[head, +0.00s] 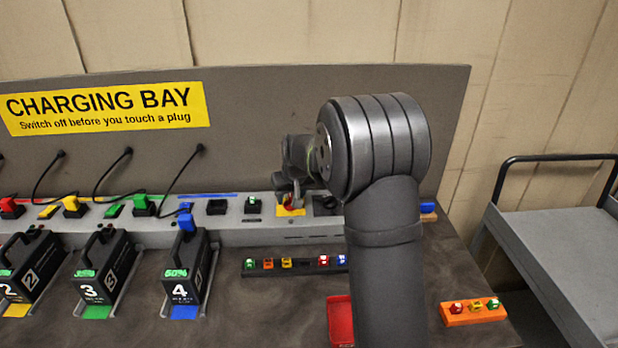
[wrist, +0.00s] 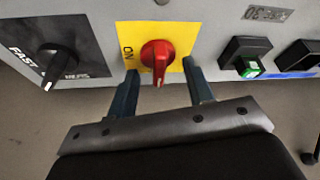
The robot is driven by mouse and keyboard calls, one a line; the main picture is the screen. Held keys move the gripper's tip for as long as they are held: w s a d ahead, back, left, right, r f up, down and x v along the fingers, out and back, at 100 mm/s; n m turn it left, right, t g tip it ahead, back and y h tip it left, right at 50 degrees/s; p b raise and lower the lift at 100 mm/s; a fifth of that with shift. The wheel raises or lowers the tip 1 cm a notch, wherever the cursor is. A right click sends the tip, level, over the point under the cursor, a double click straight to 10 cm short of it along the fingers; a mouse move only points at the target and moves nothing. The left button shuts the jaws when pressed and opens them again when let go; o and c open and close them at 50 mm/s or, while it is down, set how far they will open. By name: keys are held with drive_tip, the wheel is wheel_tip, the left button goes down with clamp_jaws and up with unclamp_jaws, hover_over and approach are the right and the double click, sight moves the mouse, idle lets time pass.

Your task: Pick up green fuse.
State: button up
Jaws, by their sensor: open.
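A small green fuse (head: 250,263) sits at the left end of a dark rack (head: 300,268) on the bench in the head view. Another small green piece, which looks like a fuse, sits in a black holder (head: 252,208) on the grey panel; it also shows in the wrist view (wrist: 249,68). My gripper (head: 290,190) is at the panel, away from the rack. In the wrist view its open fingers (wrist: 161,84) stand either side of a red rotary switch (wrist: 157,58) on a yellow plate. I cannot tell whether they touch it.
The rack also holds orange, yellow, red and blue fuses. A red tray (head: 340,320) is partly hidden by my arm. An orange block (head: 473,311) with small coloured pieces lies right. Numbered black packs (head: 185,270) stand left. A grey cart (head: 560,240) is beside the bench.

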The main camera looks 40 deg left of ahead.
drive_tip(key=shift+w+a+r, duration=0.1)
drive_tip(key=shift+a+r, duration=0.05)
drive_tip(key=shift+r, duration=0.15)
drive_tip(key=shift+s+a+r+m+g+y, duration=0.2)
drive_tip(key=shift+a+r, duration=0.1)
drive_tip(key=shift+r, duration=0.2)
drive_tip(key=shift+s+a+r+m+g+y, duration=0.1)
drive_tip(key=shift+s+a+r+m+y, duration=0.15)
drive_tip(key=shift+r, duration=0.25)
drive_tip(key=s+a+r, duration=0.1)
drive_tip(key=s+r, duration=0.3)
drive_tip(key=s, duration=0.1)
drive_tip(key=m+t+h, duration=0.2)
drive_tip(key=m, duration=0.1)
approach(252, 200)
drive_tip(key=x, duration=0.3)
drive_tip(key=shift+s+d+f, duration=0.15)
drive_tip(key=shift+f, duration=0.2)
drive_tip(key=shift+w+a+x, duration=0.1)
drive_tip(key=shift+a+x, duration=0.05)
drive_tip(key=shift+x, duration=1.2)
drive_tip(key=shift+w+a+x, duration=0.1)
drive_tip(key=shift+w+x, duration=0.05)
drive_tip(key=shift+x, duration=1.2)
drive_tip(key=shift+r, duration=0.15)
drive_tip(key=shift+c, duration=0.5)
